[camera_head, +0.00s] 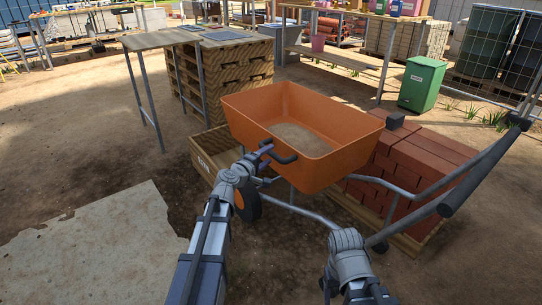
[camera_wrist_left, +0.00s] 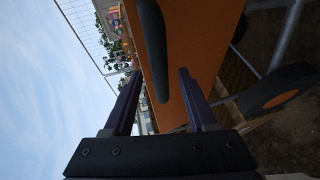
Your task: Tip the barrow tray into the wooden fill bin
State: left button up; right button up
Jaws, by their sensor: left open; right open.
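The orange barrow tray (camera_head: 340,165) sits level on its grey frame, with a patch of sandy material (camera_head: 300,137) inside. A dark handle (camera_head: 283,157) sticks out from its near side. The wooden fill bin (camera_head: 200,163) stands on the ground left of the tray and partly under it. My left gripper (camera_head: 264,149) is open at the dark handle. In the left wrist view its two fingers (camera_wrist_left: 160,103) stand apart on either side of the handle (camera_wrist_left: 152,45). My right gripper (camera_head: 326,286) is low at the bottom, open, its fingers mostly hidden.
Red bricks (camera_head: 425,158) on a pallet stand right of the tray. The barrow's push handles (camera_head: 485,175) reach out to the right. A crate stack (camera_head: 235,70) and table (camera_head: 165,40) stand behind the bin. A green bin (camera_head: 421,84) is farther back. A concrete slab (camera_head: 95,245) lies at left.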

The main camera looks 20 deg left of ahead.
pick_arm(q)
jog(key=x, duration=0.3)
jog(key=shift+s, duration=0.1)
jog(key=shift+c, duration=0.4)
grip_shut()
dwell(0.9)
